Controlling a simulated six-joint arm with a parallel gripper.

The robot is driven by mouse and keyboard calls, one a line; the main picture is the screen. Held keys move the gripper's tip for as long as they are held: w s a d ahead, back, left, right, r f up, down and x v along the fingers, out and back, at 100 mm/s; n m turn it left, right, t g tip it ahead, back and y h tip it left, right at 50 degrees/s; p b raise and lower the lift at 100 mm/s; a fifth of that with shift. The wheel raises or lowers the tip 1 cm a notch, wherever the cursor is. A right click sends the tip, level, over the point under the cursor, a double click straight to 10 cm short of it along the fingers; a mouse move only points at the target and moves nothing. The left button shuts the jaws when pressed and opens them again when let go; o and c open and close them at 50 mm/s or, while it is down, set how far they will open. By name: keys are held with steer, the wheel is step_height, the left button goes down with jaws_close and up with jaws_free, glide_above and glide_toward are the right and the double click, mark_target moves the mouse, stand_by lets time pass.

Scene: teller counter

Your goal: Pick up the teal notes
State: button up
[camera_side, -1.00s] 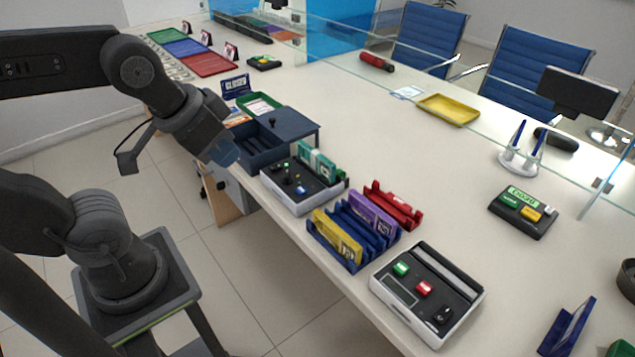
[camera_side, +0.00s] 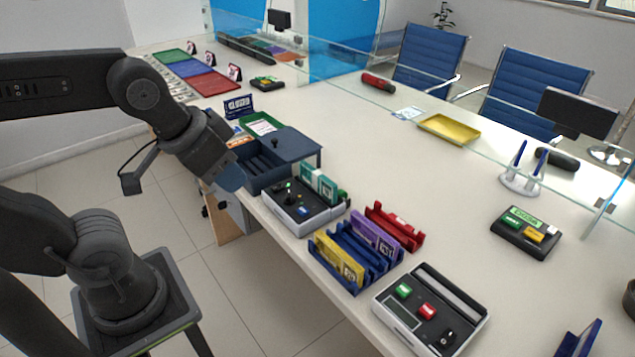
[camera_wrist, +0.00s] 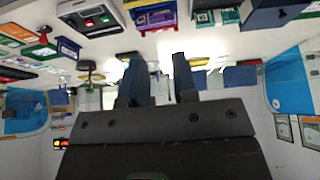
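The teal notes (camera_side: 318,183) stand upright as a bundle at the far right side of a grey counting machine (camera_side: 297,209) in the side view. My gripper (camera_side: 230,180) hangs to the left of that machine, beside the dark blue drawer box, apart from the notes. In the wrist view my gripper's two fingers (camera_wrist: 158,70) stand apart with nothing between them. The wrist picture is upside down. Some teal shows at its top, but I cannot tell which piece is the notes.
A blue rack (camera_side: 352,262) with yellow and purple notes stands right of the machine, with a red holder (camera_side: 396,228) behind it. Another machine (camera_side: 431,310) is nearer the front. The drawer box (camera_side: 297,145) stands left. The middle counter behind is clear, before a glass screen.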

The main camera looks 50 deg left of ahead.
steer(key=o, duration=0.4)
steer(key=m+g+y, duration=0.4)
steer(key=m+g, duration=0.2)
steer(key=m, duration=1.2)
glide_above(319, 174)
steer(key=d, duration=0.4)
step_height(319, 174, down, 13)
steer(key=x, duration=0.7)
steer(key=shift+a+f, duration=0.1)
steer(key=shift+w+x, duration=0.1)
steer(key=shift+x, duration=1.45)
steer(key=shift+w+x, duration=0.15)
steer(key=shift+x, duration=1.4)
